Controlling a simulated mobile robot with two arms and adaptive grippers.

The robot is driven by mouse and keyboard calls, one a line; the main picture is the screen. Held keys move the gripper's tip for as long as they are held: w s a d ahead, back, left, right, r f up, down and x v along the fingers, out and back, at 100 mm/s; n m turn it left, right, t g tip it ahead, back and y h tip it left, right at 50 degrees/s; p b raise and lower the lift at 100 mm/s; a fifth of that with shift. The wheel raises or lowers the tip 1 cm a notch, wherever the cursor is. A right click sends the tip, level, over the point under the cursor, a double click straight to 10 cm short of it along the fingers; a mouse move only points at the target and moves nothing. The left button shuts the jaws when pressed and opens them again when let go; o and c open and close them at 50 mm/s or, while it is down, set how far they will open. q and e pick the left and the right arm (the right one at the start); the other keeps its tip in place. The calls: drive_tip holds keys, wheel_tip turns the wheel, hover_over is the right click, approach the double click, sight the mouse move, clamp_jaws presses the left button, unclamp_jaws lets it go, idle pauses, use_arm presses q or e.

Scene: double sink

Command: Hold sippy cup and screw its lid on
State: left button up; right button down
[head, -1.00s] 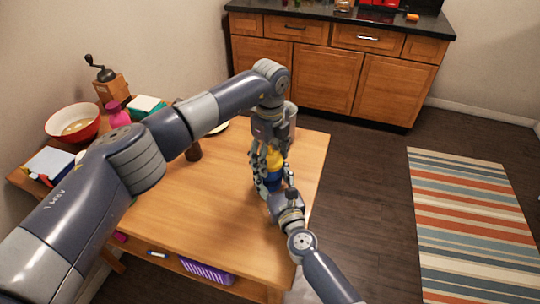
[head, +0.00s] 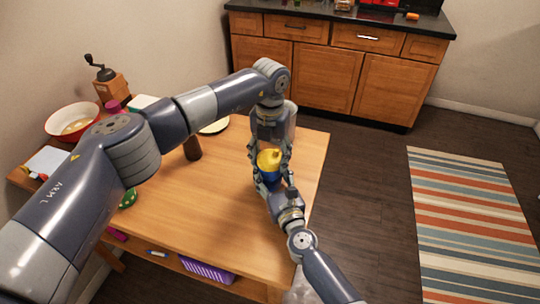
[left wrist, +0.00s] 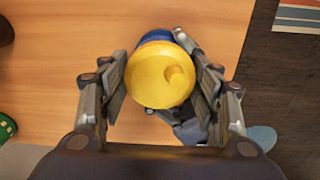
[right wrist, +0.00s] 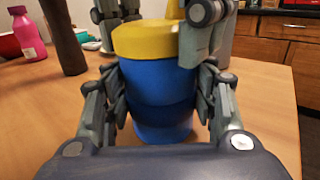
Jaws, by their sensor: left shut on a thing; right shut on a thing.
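The sippy cup has a blue body (right wrist: 158,95) and a yellow lid (head: 269,162). It stands upright near the table's right edge. The lid sits on top of the body, with no clear gap in the right wrist view; its spout (left wrist: 178,76) shows in the left wrist view. My left gripper (head: 271,153) comes from above and is shut on the lid, one finger on each side. My right gripper (right wrist: 160,108) comes from the front, low, and is shut on the blue body. The fingers hide parts of the cup, and I cannot see the thread.
The wooden table (head: 215,215) is clear in front and to the left of the cup. A dark brown upright object (head: 192,147) and a plate (head: 215,127) stand behind my left arm. A red bowl (head: 72,122) and a grinder (head: 108,85) are at the far left.

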use_arm(q)
drive_tip(key=m, duration=0.7)
drive_tip(key=shift+w+a, duration=0.1)
drive_tip(key=m, duration=0.8)
drive_tip(key=shift+m, duration=0.3)
drive_tip(key=o, duration=1.2)
drive_tip(key=shift+f, duration=0.1)
drive_tip(key=shift+o, duration=0.2)
wheel_tip(320, 180, up, 12)
